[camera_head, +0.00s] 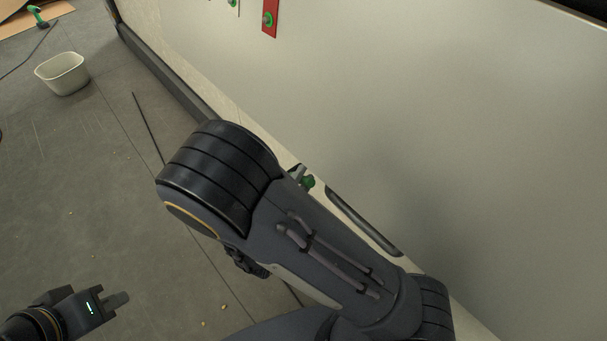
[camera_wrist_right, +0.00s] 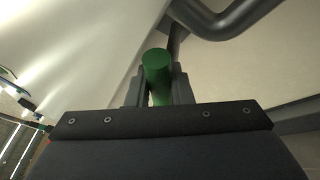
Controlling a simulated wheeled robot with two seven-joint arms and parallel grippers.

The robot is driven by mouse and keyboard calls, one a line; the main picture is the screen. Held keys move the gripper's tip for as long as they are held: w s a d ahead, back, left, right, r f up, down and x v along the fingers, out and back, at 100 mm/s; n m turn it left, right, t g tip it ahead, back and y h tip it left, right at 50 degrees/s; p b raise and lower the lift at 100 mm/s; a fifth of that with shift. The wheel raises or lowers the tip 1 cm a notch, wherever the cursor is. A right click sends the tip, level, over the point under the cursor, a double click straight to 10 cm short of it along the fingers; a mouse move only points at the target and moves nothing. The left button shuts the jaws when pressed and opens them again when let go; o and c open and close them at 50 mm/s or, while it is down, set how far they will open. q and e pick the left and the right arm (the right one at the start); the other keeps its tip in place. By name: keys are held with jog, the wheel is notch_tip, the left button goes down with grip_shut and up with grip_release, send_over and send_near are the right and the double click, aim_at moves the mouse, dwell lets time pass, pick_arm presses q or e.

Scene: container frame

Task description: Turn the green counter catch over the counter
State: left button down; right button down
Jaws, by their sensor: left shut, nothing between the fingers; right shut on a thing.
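The green counter catch (camera_wrist_right: 157,72) stands between the two fingers of my right gripper (camera_wrist_right: 158,90) in the right wrist view. The gripper is shut on it. In the head view a small part of the green catch (camera_head: 308,181) shows beside my right arm, against the pale wall. My right arm hides the right gripper's fingers there. My left gripper (camera_head: 118,300) is at the lower left of the head view, shut and empty, over the grey floor and far from the catch. The counter itself I cannot clearly make out.
A dark bar handle (camera_head: 362,222) lies along the pale wall just right of the catch; a grey bar (camera_wrist_right: 235,18) shows close by in the wrist view. A red plate with a green knob (camera_head: 269,20) is higher up. A white bin (camera_head: 62,74) stands on the floor.

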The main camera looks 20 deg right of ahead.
jog(key=shift+w+n, duration=0.1)
jog(key=shift+n, duration=0.2)
jog(key=c, duration=1.3)
grip_release()
jog(key=shift+r, duration=0.1)
